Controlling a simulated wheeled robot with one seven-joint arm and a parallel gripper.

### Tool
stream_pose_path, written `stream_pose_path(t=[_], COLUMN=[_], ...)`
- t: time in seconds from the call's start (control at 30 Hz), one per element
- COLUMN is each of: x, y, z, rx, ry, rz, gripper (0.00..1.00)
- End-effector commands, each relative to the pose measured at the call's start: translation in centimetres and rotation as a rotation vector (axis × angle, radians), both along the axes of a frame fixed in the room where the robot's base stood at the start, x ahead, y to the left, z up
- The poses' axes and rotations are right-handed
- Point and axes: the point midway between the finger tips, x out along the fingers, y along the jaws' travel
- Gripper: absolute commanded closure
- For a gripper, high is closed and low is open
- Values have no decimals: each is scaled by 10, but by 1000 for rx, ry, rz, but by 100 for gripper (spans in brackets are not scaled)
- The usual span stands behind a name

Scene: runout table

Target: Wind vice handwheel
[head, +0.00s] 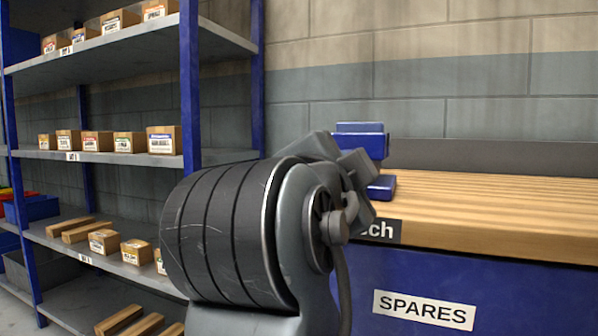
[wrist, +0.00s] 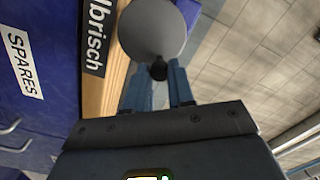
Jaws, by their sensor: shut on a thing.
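The vice (head: 362,141) is blue and stands at the left end of the wooden bench top. My own arm hides its lower and near parts in the head view. In the wrist view the handwheel (wrist: 152,28) is a grey round disc beside the bench edge, with a small black handle knob (wrist: 159,71) at its rim. My gripper (wrist: 164,76) has its two blue-grey fingers on either side of the knob and is shut on it. In the head view my gripper is hidden behind my arm.
The bench top (head: 490,205) is bare to the right of the vice. A blue cabinet with a SPARES label (head: 424,310) is below. A shelf rack (head: 190,90) with small boxes stands at left.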

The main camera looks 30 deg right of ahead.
Motion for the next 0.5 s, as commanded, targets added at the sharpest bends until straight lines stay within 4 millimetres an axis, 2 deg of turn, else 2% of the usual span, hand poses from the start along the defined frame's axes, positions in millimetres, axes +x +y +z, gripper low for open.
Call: stream_pose_path(t=[0.23,0.5], x=[4,5], y=[2,4], z=[8,6], rx=[-102,-169], ry=[144,233], rz=[0,-1], gripper=[100,100])
